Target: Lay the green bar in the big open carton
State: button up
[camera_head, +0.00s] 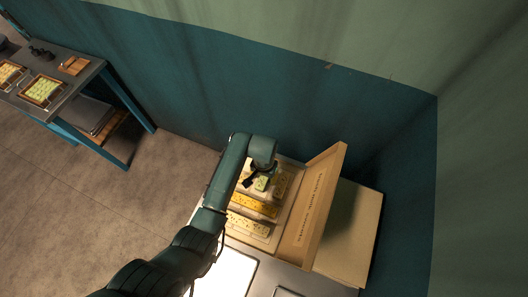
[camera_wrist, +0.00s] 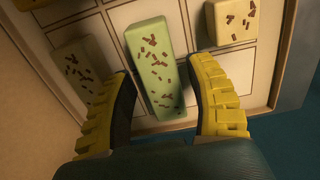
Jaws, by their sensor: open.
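The green bar (camera_wrist: 153,62), pale green with brown flecks, lies within the gridded inside of the big open carton (camera_head: 311,207). It also shows in the head view (camera_head: 261,184). My gripper (camera_wrist: 165,78) is open, with one yellow-padded finger on each side of the bar. Gaps show between the bar and both fingers, so it is not gripped. In the head view my gripper (camera_head: 256,182) is over the far part of the carton. The bar's near end is close to my palm.
In the wrist view, a cream bar (camera_wrist: 78,68) lies left and another (camera_wrist: 235,20) right. Yellow bars (camera_head: 253,204) fill nearer rows. The carton's raised flap stands on the right, with a teal wall behind. A separate table (camera_head: 72,85) at upper left bears trays, including green pieces (camera_head: 42,90).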

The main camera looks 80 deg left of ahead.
notch_tip(320, 180, up, 11)
jog(key=p, duration=0.1)
jog(key=shift+r, duration=0.15)
dwell(0.5)
